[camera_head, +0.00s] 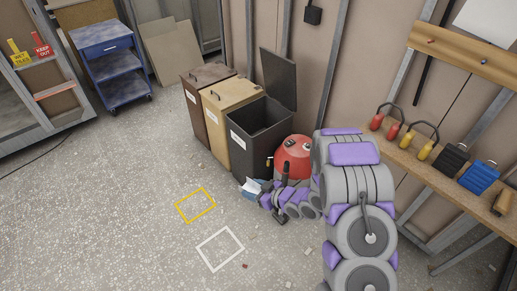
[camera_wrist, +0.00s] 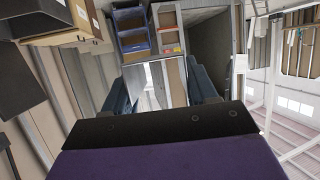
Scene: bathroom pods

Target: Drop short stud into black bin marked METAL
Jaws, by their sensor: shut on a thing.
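The black bin (camera_head: 243,158) stands at the right end of a row of bins against the wall. Its lid (camera_head: 279,78) is raised and its top is open. A white label is on its front, too small to read. My gripper (camera_head: 268,198) is low in front of the black bin's right side, outside it and below its rim.
A brown bin (camera_head: 197,110) and a tan bin (camera_head: 222,125) stand left of the black one. A red round object (camera_head: 293,155) is close to its right. A tool shelf (camera_head: 440,160) is at right. Floor at left is mostly clear.

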